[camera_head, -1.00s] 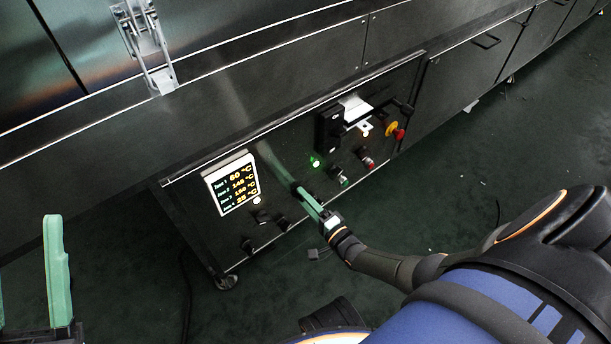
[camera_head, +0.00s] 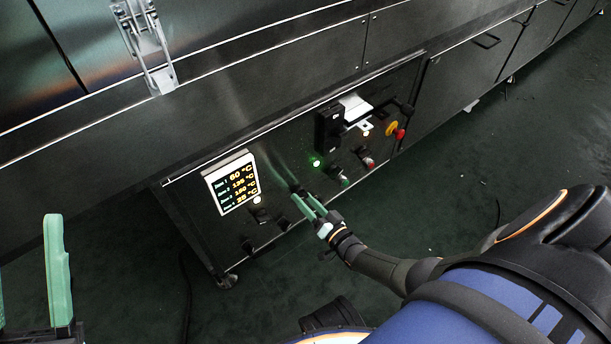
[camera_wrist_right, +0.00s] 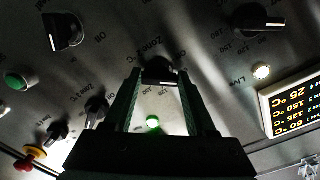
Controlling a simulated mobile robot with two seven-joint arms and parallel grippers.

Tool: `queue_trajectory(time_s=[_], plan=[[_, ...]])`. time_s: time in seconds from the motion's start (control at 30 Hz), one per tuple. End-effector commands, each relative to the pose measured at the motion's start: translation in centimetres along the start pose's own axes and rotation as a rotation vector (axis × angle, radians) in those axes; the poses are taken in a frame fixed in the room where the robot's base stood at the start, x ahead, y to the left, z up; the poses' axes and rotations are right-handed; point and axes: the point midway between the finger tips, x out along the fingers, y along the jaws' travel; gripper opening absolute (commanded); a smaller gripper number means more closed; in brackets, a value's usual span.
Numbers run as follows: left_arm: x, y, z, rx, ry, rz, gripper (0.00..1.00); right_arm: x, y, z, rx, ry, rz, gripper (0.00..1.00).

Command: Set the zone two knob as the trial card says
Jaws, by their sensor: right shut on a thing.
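My right gripper (camera_head: 301,194) reaches the dryer's control panel (camera_head: 290,165), its green fingers against a dark knob. In the right wrist view, the fingers (camera_wrist_right: 158,80) close around this knob (camera_wrist_right: 157,66), beside lettering that seems to read "Zone 2". The knob's pointer is mostly hidden. The lit display (camera_head: 232,184) lists zone temperatures: about 60, 135, 150 and 25 °C; the second line is hard to read. My left gripper (camera_head: 30,290) is open and empty at the lower left. No readable trial card shows.
Other dark knobs (camera_wrist_right: 64,32) (camera_wrist_right: 258,18) sit close around the held one. A green lamp (camera_head: 316,163), a red-and-yellow stop button (camera_head: 394,131) and a black box (camera_head: 328,128) with a white piece beside it are on the panel. The floor in front is mostly clear.

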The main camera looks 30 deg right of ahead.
Motion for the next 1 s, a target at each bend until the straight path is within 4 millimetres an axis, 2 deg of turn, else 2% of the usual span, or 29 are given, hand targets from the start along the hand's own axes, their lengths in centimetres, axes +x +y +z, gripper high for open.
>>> queue_trajectory(time_s=[0.3,0.83,0.87,1.0], plan=[[0.01,-0.01,-0.01,0.000,0.000,0.000,0.50,-0.14,0.13,0.07,-0.114,-0.001,0.002,0.01],[0.01,-0.02,-0.01,0.001,0.000,0.000,0.50,-0.15,0.13,0.07,-0.134,-0.001,0.001,0.01],[0.01,-0.02,-0.01,0.001,0.000,0.000,0.50,-0.15,0.13,0.06,-0.133,-0.001,0.001,0.59],[0.01,-0.02,-0.01,0.001,0.000,0.000,0.50,-0.10,0.11,0.04,-0.133,-0.001,0.001,0.75]])
